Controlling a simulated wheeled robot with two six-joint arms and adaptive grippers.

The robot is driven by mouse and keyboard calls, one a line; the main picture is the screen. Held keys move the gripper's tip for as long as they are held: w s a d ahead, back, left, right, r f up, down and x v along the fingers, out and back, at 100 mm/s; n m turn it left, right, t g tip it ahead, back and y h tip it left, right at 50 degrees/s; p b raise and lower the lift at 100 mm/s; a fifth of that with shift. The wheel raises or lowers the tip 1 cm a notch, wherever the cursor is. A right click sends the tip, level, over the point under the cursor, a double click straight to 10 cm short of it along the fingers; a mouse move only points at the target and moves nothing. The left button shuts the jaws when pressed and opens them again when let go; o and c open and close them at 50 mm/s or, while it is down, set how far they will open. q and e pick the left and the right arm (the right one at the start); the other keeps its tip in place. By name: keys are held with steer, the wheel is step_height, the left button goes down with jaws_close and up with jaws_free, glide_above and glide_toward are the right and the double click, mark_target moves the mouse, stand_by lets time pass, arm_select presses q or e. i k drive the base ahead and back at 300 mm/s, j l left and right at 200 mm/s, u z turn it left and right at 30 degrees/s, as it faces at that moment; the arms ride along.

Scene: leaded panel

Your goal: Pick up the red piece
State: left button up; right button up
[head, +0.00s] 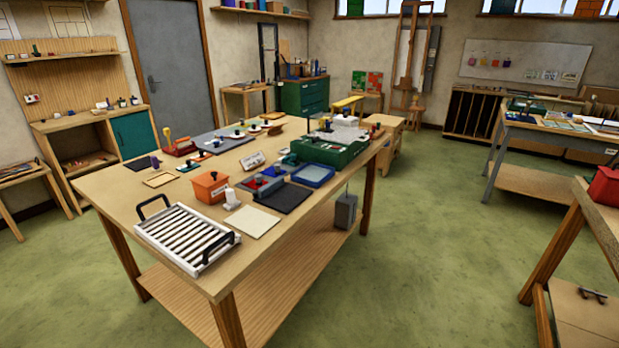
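A small flat red piece (252,184) appears to lie on the large wooden workbench (130,190), beside a blue piece (268,189) with a dark knob. It is small in the head view, so its outline is hard to make out. It lies between the orange bin (210,187) and the blue-rimmed tray (313,175). Neither of my grippers shows in the head view.
A slatted rack with black handles (188,237) and a cream sheet (252,221) occupy the bench's near end. Green floor (430,260) is open to the right.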

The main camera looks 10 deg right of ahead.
mark_target(255, 183)
steer(key=l+u, duration=0.1)
steer(key=u, duration=0.4)
steer(key=l+u, duration=0.1)
steer(key=u, duration=0.35)
steer(key=i+l+u, duration=0.1)
steer(key=u, duration=0.4)
steer(key=l+u, duration=0.25)
steer(key=l, duration=0.3)
steer(key=k+l+u, duration=0.3)
steer(key=l, duration=0.2)
steer(key=l+u, duration=0.25)
steer(key=l, duration=0.25)
steer(key=k+l+u, duration=0.3)
steer(key=l, duration=0.15)
steer(key=k+l+u, duration=0.25)
steer(key=l, duration=0.2)
steer(key=k+l+u, duration=0.25)
steer(key=l, duration=0.1)
